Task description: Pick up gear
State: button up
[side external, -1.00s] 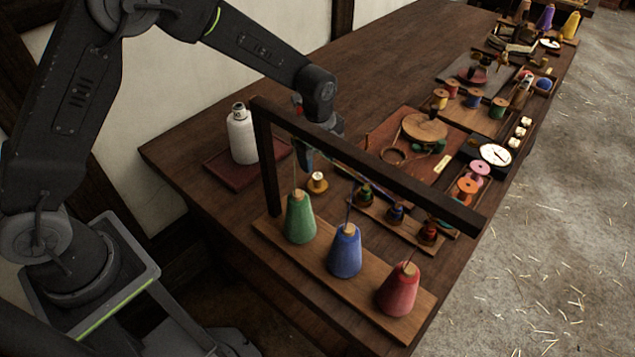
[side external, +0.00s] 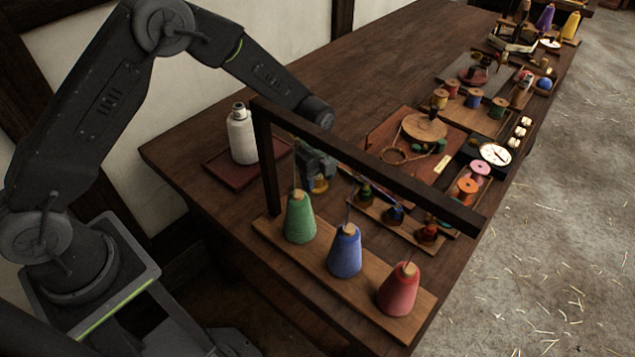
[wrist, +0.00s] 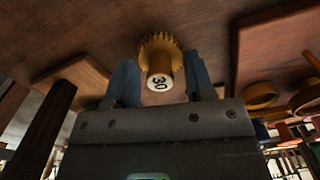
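The gear (wrist: 160,54) is a brass-coloured toothed wheel with a hub marked "30" on a white face. In the wrist view it lies between the two blue-grey fingers of my gripper (wrist: 162,80), which stand on either side of it. The fingers look open, with a narrow gap visible beside the hub. In the side view my gripper (side external: 318,172) is low over the table, behind the dark wooden frame. The gear (side external: 320,186) shows under it, partly hidden by the fingers.
A dark wooden frame (side external: 365,165) with green, blue and red cones stands in front of my gripper. A white bottle (side external: 242,137) on a red tray (side external: 235,176) is to its left. A rack with small coloured spools (side external: 395,214) is to its right.

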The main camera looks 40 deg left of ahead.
grip_shut()
jog(key=shift+r, duration=0.2)
